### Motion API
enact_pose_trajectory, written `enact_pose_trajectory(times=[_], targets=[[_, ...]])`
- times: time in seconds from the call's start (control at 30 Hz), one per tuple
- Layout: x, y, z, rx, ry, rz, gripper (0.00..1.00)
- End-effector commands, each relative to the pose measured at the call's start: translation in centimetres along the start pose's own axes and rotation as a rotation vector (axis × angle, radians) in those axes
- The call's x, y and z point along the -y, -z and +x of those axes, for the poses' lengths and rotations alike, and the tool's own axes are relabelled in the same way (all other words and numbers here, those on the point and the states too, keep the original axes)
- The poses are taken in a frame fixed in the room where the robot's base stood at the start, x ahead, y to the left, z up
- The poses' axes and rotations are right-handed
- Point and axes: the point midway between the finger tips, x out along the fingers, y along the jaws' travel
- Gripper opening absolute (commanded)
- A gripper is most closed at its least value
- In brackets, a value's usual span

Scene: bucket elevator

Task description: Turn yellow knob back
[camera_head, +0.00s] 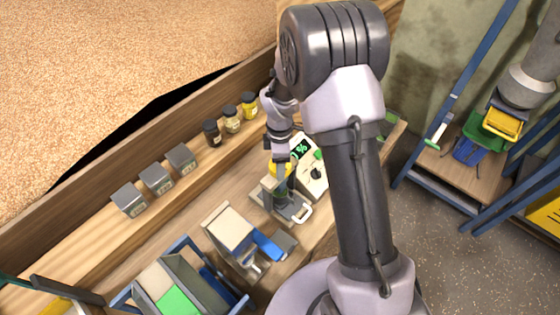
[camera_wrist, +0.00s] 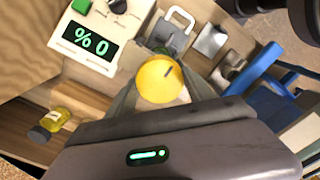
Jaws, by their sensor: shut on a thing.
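The yellow knob (camera_wrist: 159,82) is a round yellow disc with a short dark line near its upper right edge, in the middle of the wrist view. My gripper (camera_wrist: 160,88) is shut on it, with one finger on each side. In the head view a little of the yellow knob (camera_head: 273,169) shows beneath my wrist, above a small grey device (camera_head: 290,209) with a pale handle. The lower part of the knob and most of the fingers are hidden there.
A white meter box (camera_head: 312,172) with a green "% 0" display (camera_wrist: 92,42) stands close beside the knob. Several small jars (camera_head: 232,119) and grey boxes (camera_head: 156,178) line the shelf behind. A blue-handled device (camera_head: 270,243) stands in front to the left.

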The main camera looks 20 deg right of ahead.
Motion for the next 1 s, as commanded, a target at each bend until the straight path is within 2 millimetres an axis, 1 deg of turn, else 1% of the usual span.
enact_pose_trajectory(times=[0.57,0.6,0.67,0.7,1.0], targets=[[-0.15,0.04,-0.13,0.000,-0.004,-0.034,0.21],[-0.15,0.04,-0.13,0.000,-0.004,-0.034,0.63],[-0.14,0.03,-0.12,0.000,-0.004,-0.034,0.75],[-0.12,0.03,-0.10,0.000,-0.004,-0.033,0.83],[-0.05,0.01,-0.11,0.000,-0.001,-0.032,0.83]])
